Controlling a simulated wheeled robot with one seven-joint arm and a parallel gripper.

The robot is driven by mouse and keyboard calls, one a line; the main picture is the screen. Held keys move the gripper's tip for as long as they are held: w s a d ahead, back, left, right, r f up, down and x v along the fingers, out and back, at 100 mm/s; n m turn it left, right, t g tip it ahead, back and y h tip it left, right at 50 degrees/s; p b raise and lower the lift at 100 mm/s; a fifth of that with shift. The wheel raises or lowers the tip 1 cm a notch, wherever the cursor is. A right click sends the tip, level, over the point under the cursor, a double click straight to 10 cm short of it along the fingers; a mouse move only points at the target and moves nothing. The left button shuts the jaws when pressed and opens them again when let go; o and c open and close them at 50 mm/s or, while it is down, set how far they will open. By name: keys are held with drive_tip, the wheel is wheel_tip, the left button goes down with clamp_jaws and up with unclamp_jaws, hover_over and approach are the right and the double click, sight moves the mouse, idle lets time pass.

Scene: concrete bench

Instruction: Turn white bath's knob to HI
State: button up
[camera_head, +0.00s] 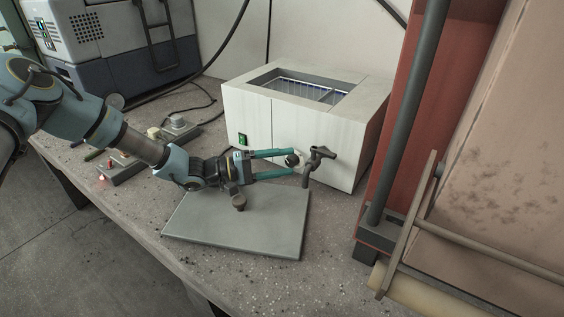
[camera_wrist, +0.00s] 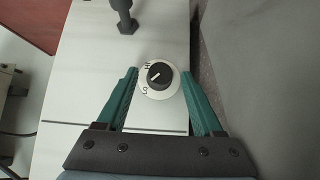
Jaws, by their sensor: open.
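The white bath (camera_head: 245,115) is a box with an open top well, standing at the back of the bench. Its knob (camera_wrist: 160,76) is a black dial on a round white plate with small dark markings at its left side. My gripper (camera_head: 294,163) is open at the bath's front face. In the wrist view its two teal fingers (camera_wrist: 159,85) stand on either side of the knob, with gaps showing between them and the dial.
A dark tap (camera_head: 318,156) sticks out just right of the fingertips; it also shows above the knob in the wrist view (camera_wrist: 126,20). A grey flat plate (camera_head: 245,225) lies on the bench below. A green-lit switch (camera_head: 242,140) is on the bath's front. A red column stands at right.

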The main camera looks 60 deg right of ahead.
clamp_jaws()
idle(0.4)
